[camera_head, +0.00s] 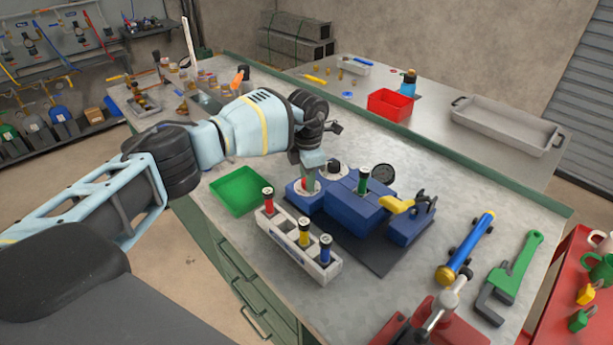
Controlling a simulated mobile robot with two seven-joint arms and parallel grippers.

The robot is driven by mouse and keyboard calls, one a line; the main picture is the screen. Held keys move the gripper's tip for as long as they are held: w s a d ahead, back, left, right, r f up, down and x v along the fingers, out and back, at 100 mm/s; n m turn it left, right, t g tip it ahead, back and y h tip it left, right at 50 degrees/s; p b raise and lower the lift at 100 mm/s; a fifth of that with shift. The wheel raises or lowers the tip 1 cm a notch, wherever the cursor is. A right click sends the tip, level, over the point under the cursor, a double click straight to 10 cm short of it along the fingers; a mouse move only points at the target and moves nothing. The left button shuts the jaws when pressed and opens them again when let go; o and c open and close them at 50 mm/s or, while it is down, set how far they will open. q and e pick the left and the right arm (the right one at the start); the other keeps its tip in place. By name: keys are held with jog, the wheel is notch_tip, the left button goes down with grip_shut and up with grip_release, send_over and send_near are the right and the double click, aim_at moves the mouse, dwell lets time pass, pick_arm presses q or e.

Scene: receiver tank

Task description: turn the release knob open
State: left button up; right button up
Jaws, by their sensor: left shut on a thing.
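The blue receiver tank unit (355,203) stands on a dark mat on the workbench. It carries a green-bodied part with a dark top (363,180), a round dial (383,173) and a yellow lever (398,205). At its left end a small red knob (305,184) sits on a pale round seat; I take it to be the release knob. My left gripper (308,176) reaches down over it from above and is shut on it. The fingers hide part of the knob, so its turn angle cannot be read. My right gripper is not in view.
A white rack (287,243) with red, yellow and blue-topped parts stands in front of the unit. A green tray (238,190) lies to its left. A blue cylinder (468,250) and a green wrench (510,278) lie right. A red bin (390,104) stands behind.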

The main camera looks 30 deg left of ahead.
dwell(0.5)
pick_arm(q)
jog(key=o, duration=1)
jog(key=shift+r, duration=3.9)
